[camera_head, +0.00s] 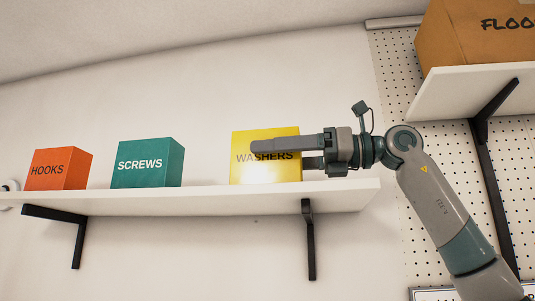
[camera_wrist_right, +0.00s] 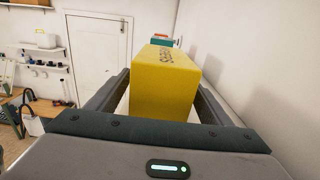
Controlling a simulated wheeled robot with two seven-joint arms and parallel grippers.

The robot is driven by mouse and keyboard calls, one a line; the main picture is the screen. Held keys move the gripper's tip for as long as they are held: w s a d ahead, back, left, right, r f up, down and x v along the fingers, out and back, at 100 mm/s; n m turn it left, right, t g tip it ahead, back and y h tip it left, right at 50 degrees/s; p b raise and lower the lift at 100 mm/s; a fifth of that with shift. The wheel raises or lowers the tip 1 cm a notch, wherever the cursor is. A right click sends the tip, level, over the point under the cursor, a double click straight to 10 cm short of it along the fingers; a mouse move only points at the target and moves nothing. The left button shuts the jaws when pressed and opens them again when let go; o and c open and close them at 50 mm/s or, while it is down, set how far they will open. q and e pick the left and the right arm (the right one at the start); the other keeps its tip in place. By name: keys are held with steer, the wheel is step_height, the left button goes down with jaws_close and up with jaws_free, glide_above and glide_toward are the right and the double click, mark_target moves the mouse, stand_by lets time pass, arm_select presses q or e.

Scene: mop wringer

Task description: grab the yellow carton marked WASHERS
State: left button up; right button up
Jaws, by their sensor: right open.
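The yellow carton marked WASHERS (camera_head: 265,172) stands upright near the right end of a white wall shelf. My right gripper (camera_head: 283,155) reaches in from the right at the carton's height, and its near finger crosses in front of the lettering. In the right wrist view the yellow carton (camera_wrist_right: 165,85) stands between the two fingers of the open right gripper (camera_wrist_right: 165,105). I cannot tell whether either finger touches it. My left gripper is not in view.
A teal SCREWS carton (camera_head: 147,164) and an orange HOOKS carton (camera_head: 58,170) stand farther left on the same shelf (camera_head: 345,195). A brown box (camera_head: 470,40) sits on a higher shelf at right. Black brackets (camera_head: 309,240) hang below the shelf.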

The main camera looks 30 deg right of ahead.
steer(key=shift+w+a, duration=0.45)
steer(key=shift+a, duration=0.1)
steer(key=shift+s, duration=0.1)
steer(key=c, duration=1.4)
steer(key=shift+r, duration=0.15)
